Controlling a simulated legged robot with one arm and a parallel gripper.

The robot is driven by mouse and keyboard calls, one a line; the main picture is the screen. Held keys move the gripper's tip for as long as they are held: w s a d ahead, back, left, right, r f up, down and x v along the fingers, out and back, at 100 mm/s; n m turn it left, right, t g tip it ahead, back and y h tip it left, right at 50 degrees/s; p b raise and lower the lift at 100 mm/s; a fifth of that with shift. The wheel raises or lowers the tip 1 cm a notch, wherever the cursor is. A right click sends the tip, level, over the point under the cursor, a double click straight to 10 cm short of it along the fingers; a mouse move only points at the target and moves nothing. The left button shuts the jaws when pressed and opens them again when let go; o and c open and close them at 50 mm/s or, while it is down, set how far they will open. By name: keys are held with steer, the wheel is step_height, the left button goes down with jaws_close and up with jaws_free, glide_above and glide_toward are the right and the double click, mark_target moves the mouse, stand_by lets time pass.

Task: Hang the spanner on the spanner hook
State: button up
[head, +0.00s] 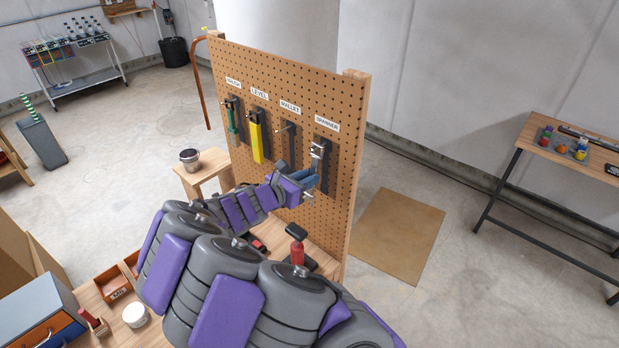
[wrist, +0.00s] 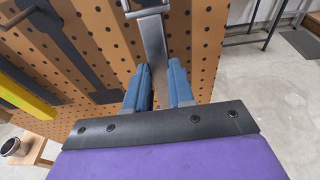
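The silver spanner (wrist: 154,38) is upright in front of the pegboard's dark spanner outline, and its head (head: 317,151) is under the SPANNER label (head: 327,124). My gripper (wrist: 160,72) has its blue fingers on both sides of the spanner's shank and appears shut on it. In the head view my gripper (head: 311,179) is low on the spanner outline, close to the board. The metal spanner hook (wrist: 130,8) shows at the spanner's head. I cannot tell whether the head is seated on it.
The pegboard (head: 345,165) also holds a yellow level (head: 256,138) and a green-handled tool (head: 232,120). The mallet outline (head: 291,146) is bare. A red-handled mallet (head: 297,248) stands on the workbench below. Open floor lies right of the board.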

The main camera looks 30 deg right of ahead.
steer(key=shift+o, duration=1.4)
steer(key=shift+a, duration=0.45)
steer(key=shift+o, duration=0.8)
steer(key=shift+d, duration=0.1)
steer(key=shift+o, duration=0.4)
steer(key=shift+d, duration=0.75)
steer(key=p+v, duration=0.3)
steer(key=v, duration=1.5)
steer(key=s+d+m+g+y+b, duration=0.1)
steer(key=s+d+m+g+y, duration=0.3)
steer(key=s+m, duration=0.4)
steer(key=s+d+m+g+y+b, duration=0.1)
steer(key=s+d+m+g, duration=0.2)
steer(key=s+d+m, duration=0.5)
steer(key=s+a+f+m+y+b, duration=0.1)
steer(key=s+a+m+y, duration=0.2)
steer(key=s+a, duration=0.3)
steer(key=s+a+f+m+y, duration=0.1)
steer(key=s+a+m+y, duration=0.2)
steer(key=s, duration=0.9)
steer(key=a+y, duration=0.3)
steer(key=a, duration=0.1)
steer(key=shift+f+y+b, duration=0.3)
steer(key=shift+b, duration=0.1)
steer(key=shift+a, duration=0.1)
